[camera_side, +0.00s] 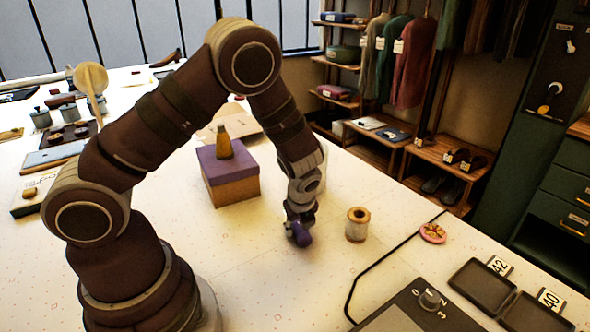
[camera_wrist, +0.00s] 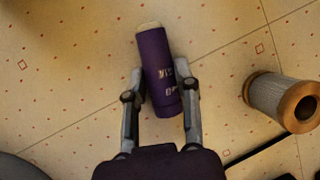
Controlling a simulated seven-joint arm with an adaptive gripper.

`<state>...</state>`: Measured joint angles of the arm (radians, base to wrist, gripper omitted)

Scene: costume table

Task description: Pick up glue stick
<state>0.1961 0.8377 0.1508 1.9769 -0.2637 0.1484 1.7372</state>
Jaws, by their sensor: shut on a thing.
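The glue stick is a purple cylinder with pale lettering and a pale end. In the wrist view the glue stick (camera_wrist: 163,75) lies between the two fingers of my gripper (camera_wrist: 163,88), which is shut on it, one finger on each long side. In the side view the purple glue stick (camera_side: 301,234) shows at the tip of my gripper (camera_side: 296,224), low at the table. I cannot tell whether it touches the tabletop.
A wooden spool (camera_side: 357,225) stands close to the right of my gripper. A black cable (camera_side: 385,258), a pink pincushion-like ring (camera_side: 433,233) and a dark panel with a knob (camera_side: 425,312) lie right.

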